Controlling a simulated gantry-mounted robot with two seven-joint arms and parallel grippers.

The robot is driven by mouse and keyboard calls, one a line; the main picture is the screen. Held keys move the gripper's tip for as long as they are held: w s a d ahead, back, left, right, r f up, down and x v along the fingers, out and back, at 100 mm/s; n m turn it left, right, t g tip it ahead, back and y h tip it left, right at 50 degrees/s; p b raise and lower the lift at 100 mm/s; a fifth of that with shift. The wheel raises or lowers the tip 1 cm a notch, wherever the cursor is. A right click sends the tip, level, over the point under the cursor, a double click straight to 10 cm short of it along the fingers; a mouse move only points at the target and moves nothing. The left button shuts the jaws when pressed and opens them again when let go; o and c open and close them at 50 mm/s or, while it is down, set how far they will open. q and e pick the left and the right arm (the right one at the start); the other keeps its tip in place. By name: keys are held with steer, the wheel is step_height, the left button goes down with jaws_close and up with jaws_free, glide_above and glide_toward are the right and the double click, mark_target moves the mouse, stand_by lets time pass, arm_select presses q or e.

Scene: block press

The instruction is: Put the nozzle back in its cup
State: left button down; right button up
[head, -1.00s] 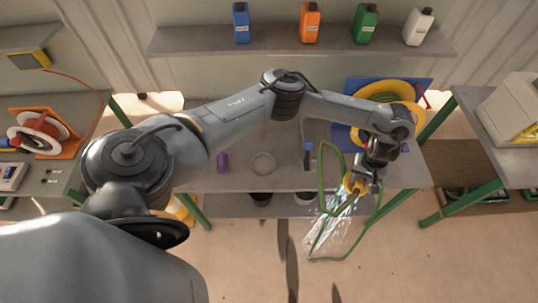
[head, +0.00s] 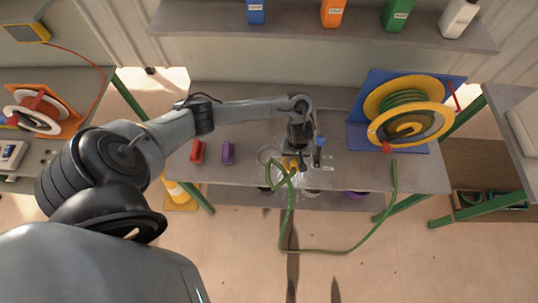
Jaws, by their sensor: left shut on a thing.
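My left gripper (head: 296,153) is over the bench and shut on the yellow nozzle (head: 290,163). A green hose (head: 291,215) runs from the nozzle, loops below the bench front and comes up to the yellow reel (head: 408,110) on the right. A pale round rim, which looks like the cup (head: 264,154), stands on the bench just left of the nozzle. The gripper and nozzle are beside or partly over it; I cannot tell which. Faint white spray shows around the nozzle. My right gripper is not in view.
A blue-topped upright fitting (head: 320,142) stands close right of the gripper. A red block (head: 197,152) and a purple block (head: 228,152) lie on the left of the bench. Bottles, including an orange one (head: 332,12), line the shelf above. The bench (head: 345,175) has clear room near the reel.

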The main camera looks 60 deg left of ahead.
arm_select(q)
steer(key=shift+s+f, duration=0.55)
steer(key=shift+f, duration=0.05)
steer(key=shift+s+a+f+b, duration=0.45)
steer(key=shift+a+f+b, duration=0.75)
steer(key=shift+a+f, duration=0.7)
steer(key=shift+s+a+f+b, duration=0.45)
steer(key=shift+a+f+b, duration=0.8)
steer(key=shift+a+f, duration=0.6)
steer(key=shift+s+a+f+b, duration=0.45)
steer(key=shift+a+f+b, duration=0.75)
steer(key=shift+a+f, duration=0.7)
steer(key=c, duration=0.8)
jaws_free()
